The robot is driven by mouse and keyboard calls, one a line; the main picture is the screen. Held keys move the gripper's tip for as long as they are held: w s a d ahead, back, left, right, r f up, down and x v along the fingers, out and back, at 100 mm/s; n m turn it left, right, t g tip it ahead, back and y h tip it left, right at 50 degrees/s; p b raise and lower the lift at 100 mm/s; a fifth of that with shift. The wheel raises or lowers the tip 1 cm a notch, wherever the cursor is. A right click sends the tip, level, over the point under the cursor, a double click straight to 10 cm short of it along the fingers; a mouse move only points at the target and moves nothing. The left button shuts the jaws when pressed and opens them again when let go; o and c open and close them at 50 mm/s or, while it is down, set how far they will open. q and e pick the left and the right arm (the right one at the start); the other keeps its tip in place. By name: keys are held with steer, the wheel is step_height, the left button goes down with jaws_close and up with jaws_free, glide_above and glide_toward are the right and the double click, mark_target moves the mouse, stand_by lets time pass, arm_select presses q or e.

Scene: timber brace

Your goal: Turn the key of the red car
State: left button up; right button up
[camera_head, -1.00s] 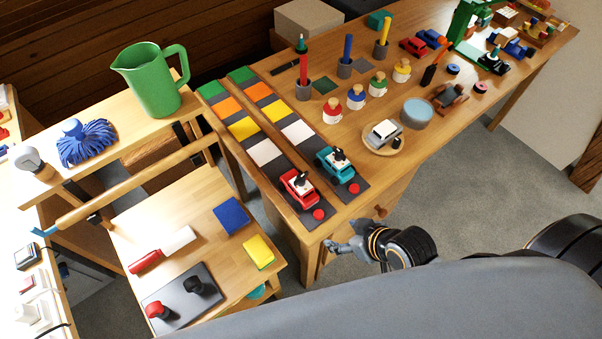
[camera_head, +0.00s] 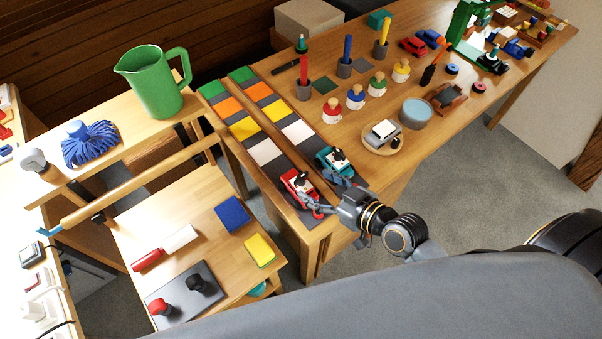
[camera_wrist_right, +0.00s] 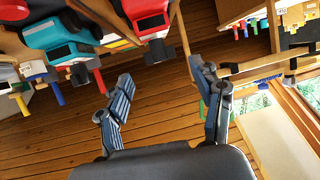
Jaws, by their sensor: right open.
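The red car (camera_head: 296,184) stands at the near end of the left coloured strip on the table. A dark knob with a white part shows on its top; I cannot tell for certain which part is the key. My right gripper (camera_head: 312,200) is open beside the car's near end, its fingers partly covering that end. In the right wrist view the red car (camera_wrist_right: 146,14) is at the top, just beyond the open, empty fingers (camera_wrist_right: 161,72). A dark part shows at the car's lower end there. My left gripper is in neither view.
A teal car (camera_head: 335,162) stands close to the right of the red one; it also shows in the wrist view (camera_wrist_right: 62,42). A tan plate (camera_head: 366,141) with a white car, small figures and pen holders stand farther back. A lower bench (camera_head: 185,215) lies left.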

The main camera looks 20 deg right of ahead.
mark_target(303, 179)
steer(key=x, duration=0.6)
steer(key=shift+w+a+f+p, duration=0.1)
steer(key=shift+w+f+p, duration=0.1)
steer(key=shift+p, duration=0.1)
steer(key=c, duration=1.2)
steer(key=m+h+p, duration=0.1)
steer(key=p, duration=0.1)
steer(key=m+t+h+p, duration=0.1)
steer(key=h+p, duration=0.1)
steer(key=p, duration=0.1)
steer(key=shift+r+m+p, duration=0.3)
steer(key=shift+r, duration=0.1)
steer(key=shift+f+m+h+p, duration=0.2)
steer(key=shift+m+h+p, duration=0.2)
steer(key=shift+p, duration=0.05)
steer(key=shift+f, duration=0.1)
steer(key=o, duration=1.2)
